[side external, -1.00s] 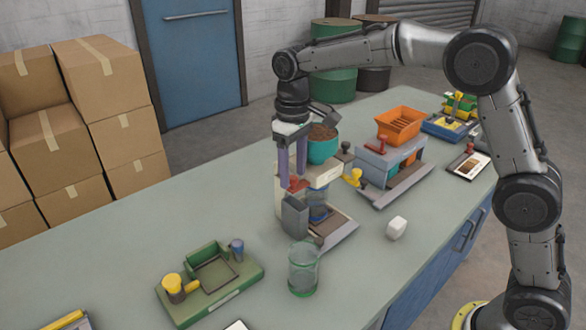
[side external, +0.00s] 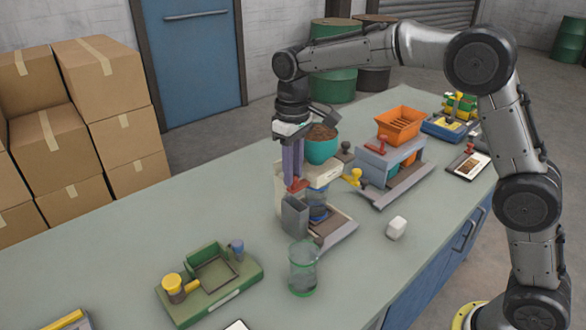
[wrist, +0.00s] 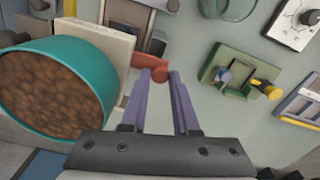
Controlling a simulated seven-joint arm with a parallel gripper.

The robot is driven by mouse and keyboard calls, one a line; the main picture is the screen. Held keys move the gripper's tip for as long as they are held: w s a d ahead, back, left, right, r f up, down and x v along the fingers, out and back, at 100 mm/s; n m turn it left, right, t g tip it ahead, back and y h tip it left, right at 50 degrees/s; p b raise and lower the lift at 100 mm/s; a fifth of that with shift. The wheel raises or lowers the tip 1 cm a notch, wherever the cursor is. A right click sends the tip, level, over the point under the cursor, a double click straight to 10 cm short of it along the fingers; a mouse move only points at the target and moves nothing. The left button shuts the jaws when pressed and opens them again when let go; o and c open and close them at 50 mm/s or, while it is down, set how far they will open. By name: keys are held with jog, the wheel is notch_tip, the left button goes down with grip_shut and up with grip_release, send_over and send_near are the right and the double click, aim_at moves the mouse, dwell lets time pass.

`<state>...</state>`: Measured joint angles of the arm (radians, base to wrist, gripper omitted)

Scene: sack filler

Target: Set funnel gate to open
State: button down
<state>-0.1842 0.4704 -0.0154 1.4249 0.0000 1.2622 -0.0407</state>
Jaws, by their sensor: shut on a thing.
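The sack filler (side external: 322,174) is a beige machine on the table, with a round teal funnel (side external: 322,152) full of brown granules on top; the funnel also fills the left of the wrist view (wrist: 112,72). The red gate handle (side external: 299,186) sticks out from its side below the funnel. My gripper (wrist: 160,75) points down beside the funnel, its purple fingers shut on the red handle (wrist: 150,61) at their tips. The gate itself is hidden, so its position cannot be told. A bluish container (side external: 317,207) stands under the filler.
A grey box-shaped part (side external: 295,217) stands just below my fingers. A clear glass (side external: 302,268) and a green tray fixture (side external: 210,280) stand in front. A white cube (side external: 396,228) and a grey-blue station with an orange bin (side external: 398,124) are to the right.

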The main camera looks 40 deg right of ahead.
dwell(0.8)
jog(key=shift+a+r, duration=0.1)
jog(key=shift+a, duration=1.5)
jog(key=c, duration=0.7)
grip_release()
jog(key=shift+o, duration=0.2)
notch_tip(320, 180, up, 14)
